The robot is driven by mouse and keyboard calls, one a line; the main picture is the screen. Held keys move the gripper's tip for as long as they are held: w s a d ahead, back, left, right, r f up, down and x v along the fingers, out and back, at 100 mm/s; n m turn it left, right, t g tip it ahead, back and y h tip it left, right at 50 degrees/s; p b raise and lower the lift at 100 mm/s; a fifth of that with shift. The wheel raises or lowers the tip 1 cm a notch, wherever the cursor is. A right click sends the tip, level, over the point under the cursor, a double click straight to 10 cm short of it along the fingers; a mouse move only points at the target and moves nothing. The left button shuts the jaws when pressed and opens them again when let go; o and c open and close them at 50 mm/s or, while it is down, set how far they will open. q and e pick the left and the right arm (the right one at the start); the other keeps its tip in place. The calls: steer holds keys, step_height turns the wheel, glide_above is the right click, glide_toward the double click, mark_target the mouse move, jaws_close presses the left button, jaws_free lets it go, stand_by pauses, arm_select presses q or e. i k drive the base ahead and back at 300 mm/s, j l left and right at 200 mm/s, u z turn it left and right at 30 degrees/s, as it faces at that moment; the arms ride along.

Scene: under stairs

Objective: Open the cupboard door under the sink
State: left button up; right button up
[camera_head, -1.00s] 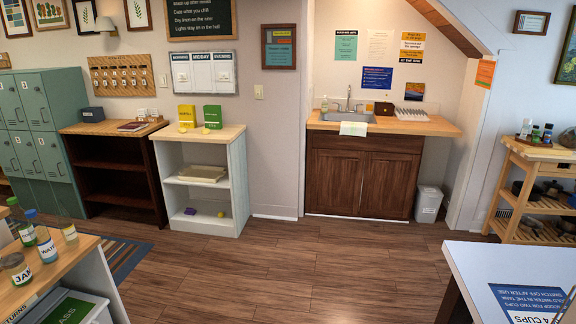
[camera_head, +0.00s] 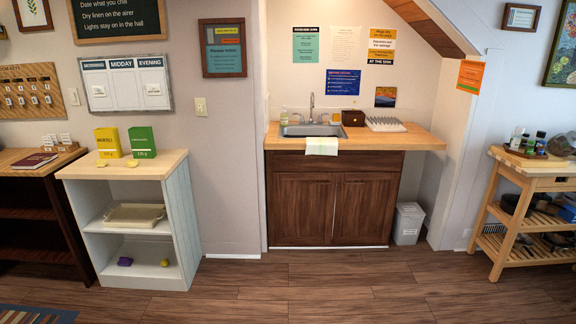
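The dark brown cupboard (camera_head: 333,200) stands under the sink (camera_head: 312,130), against the back wall in the alcove. Its left door (camera_head: 303,209) and right door (camera_head: 365,209) both look shut, with small handles near the middle seam. A wooden counter (camera_head: 415,138) lies on top and juts out to the right. A pale cloth (camera_head: 322,146) hangs over the counter's front edge above the doors. Neither of my grippers is in view.
The wooden floor (camera_head: 340,285) in front of the cupboard is clear. A white bin (camera_head: 408,223) stands just right of the cupboard. A white shelf unit (camera_head: 180,225) with boxes on top stands to the left. A wooden trolley (camera_head: 510,225) is on the right.

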mark_target(304, 203)
steer(key=i+j+z, duration=0.2)
steer(key=i, duration=1.45)
steer(key=i+z, duration=0.5)
steer(key=i, duration=1.2)
